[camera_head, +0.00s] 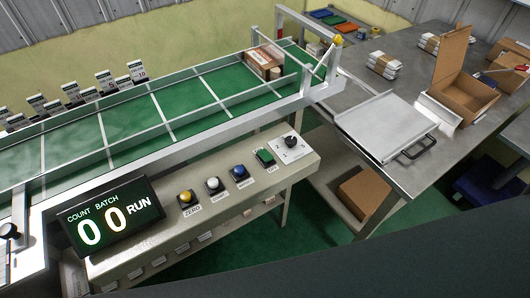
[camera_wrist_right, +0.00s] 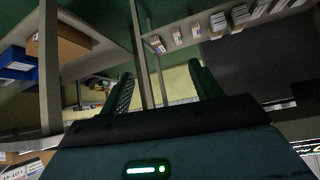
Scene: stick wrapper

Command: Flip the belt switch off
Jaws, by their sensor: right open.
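A black rotary knob (camera_head: 291,142) sits on a white labelled plate at the right end of the control ledge. A green button (camera_head: 265,157) is beside it, with a small label I cannot read surely. The display (camera_head: 108,218) reads COUNT 0, BATCH 0 and RUN. The green conveyor belt (camera_head: 130,118) lies behind the ledge. My right gripper (camera_wrist_right: 162,86) shows in the right wrist view, its two fingers apart with nothing between them. No switch shows between its fingers. My left gripper is not in view.
Blue (camera_head: 240,172), white (camera_head: 213,185) and yellow (camera_head: 187,197) buttons line the ledge. A steel table (camera_head: 400,165) with an open cardboard box (camera_head: 465,80) stands at right. A brown box (camera_head: 365,192) sits on its lower shelf. A dark shape covers the bottom right.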

